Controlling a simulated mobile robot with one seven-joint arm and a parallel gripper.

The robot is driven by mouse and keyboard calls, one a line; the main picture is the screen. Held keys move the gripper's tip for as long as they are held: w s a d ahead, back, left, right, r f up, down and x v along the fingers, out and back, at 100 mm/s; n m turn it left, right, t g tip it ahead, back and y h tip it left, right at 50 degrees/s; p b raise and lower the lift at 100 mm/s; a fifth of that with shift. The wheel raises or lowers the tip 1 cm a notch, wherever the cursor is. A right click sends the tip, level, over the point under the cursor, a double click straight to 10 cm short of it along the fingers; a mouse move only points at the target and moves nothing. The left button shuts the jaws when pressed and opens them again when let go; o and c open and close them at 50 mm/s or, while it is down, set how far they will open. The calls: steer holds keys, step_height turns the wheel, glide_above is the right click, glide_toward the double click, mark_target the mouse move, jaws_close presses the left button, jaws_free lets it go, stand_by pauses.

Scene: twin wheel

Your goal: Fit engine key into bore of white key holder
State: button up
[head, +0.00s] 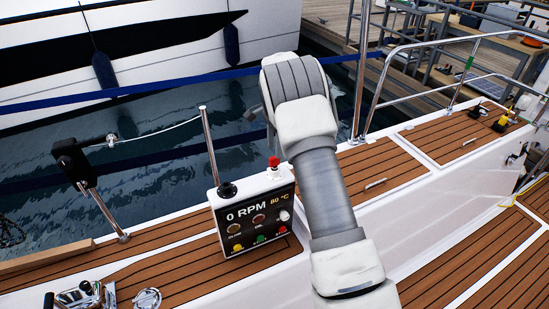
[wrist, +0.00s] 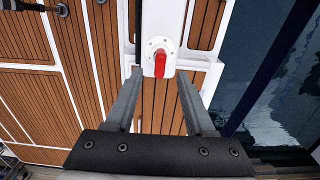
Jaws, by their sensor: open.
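In the wrist view a red, handle-shaped piece (wrist: 160,64), which may be the engine key, stands on a white round-ended plate (wrist: 154,45) with small screws. I cannot tell whether this plate is the white key holder, and no bore shows clearly. My gripper (wrist: 161,75) is open, its two dark fingers pointing toward the red piece, one on each side of it in the picture. Nothing is between the jaws that I can see as held.
A control panel (head: 255,224) reading 0 RPM and 80 °C stands on the teak deck, with a red knob (head: 273,162) on top. Metal railings (head: 375,90) and a steel post (head: 209,145) rise nearby. Water (head: 180,125) lies beyond the deck edge. Winch fittings (head: 80,293) sit at lower left.

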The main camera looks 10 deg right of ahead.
step_height(320, 180, up, 11)
stand_by(0.5)
steer(key=s+a+r+n+t, duration=0.25)
steer(key=s+r+n, duration=0.45)
steer(key=s+r, duration=0.95)
steer(key=s+a+f+n+t, duration=0.1)
steer(key=s+n, duration=0.3)
steer(key=s, duration=0.7)
steer(key=s+a+f+n+t, duration=0.1)
steer(key=s+f+n, duration=0.3)
steer(key=s, duration=0.8)
steer(key=shift+n+t, duration=0.4)
steer(key=shift+t, duration=0.15)
